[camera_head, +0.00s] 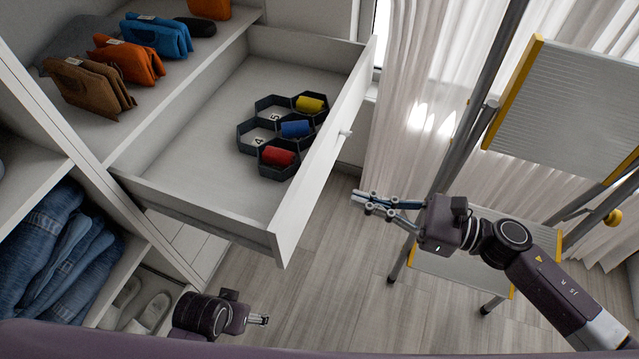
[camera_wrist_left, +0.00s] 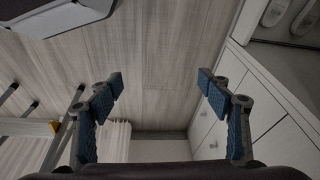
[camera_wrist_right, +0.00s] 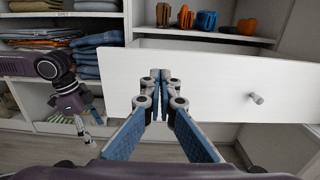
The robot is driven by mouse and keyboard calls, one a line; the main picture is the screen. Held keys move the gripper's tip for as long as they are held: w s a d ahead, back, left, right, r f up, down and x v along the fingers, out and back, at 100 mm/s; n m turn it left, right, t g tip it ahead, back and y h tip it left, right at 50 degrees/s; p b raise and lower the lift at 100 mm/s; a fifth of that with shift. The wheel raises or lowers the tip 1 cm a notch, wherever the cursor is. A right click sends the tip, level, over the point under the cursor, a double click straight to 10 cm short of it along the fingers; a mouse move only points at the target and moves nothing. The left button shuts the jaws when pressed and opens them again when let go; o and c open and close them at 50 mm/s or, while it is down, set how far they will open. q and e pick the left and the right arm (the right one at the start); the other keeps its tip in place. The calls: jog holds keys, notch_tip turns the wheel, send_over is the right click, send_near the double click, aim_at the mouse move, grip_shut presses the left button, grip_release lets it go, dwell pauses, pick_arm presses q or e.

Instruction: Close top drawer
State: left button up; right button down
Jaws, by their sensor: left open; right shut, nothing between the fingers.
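The top drawer (camera_head: 200,150) is white and pulled far out of the shelving in the head view. Its front panel (camera_head: 322,150) has one small round knob (camera_head: 346,132). The panel also fills the middle of the right wrist view (camera_wrist_right: 215,85), with the knob (camera_wrist_right: 256,98) right of the fingers. My right gripper (camera_head: 356,199) is shut and empty, its tips toward the panel's outer face; in the head view they look apart from it. My left gripper (camera_head: 266,320) is low, below the drawer's near corner. The left wrist view shows its fingers (camera_wrist_left: 160,90) spread, with nothing between.
A dark hexagonal organizer (camera_head: 247,137) with red, blue and yellow rolls lies in the drawer. Folded clothes (camera_head: 85,85) stand on the shelf beside it, jeans (camera_head: 55,240) below. A stepladder (camera_head: 560,110) stands at right. The floor (camera_head: 330,270) before the drawer is clear.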

aim_at(305, 183)
jog(key=p+x, duration=0.1)
jog(key=x, duration=0.7)
pick_arm(q)
jog(key=shift+s+f, duration=0.15)
jog(key=shift+f, duration=0.75)
jog(key=shift+s+f, duration=0.1)
jog(key=shift+f, duration=0.8)
pick_arm(e)
jog(key=shift+w+a+f, duration=0.1)
jog(key=shift+w+a, duration=0.1)
jog(key=shift+a, duration=0.3)
jog(key=shift+a, duration=0.1)
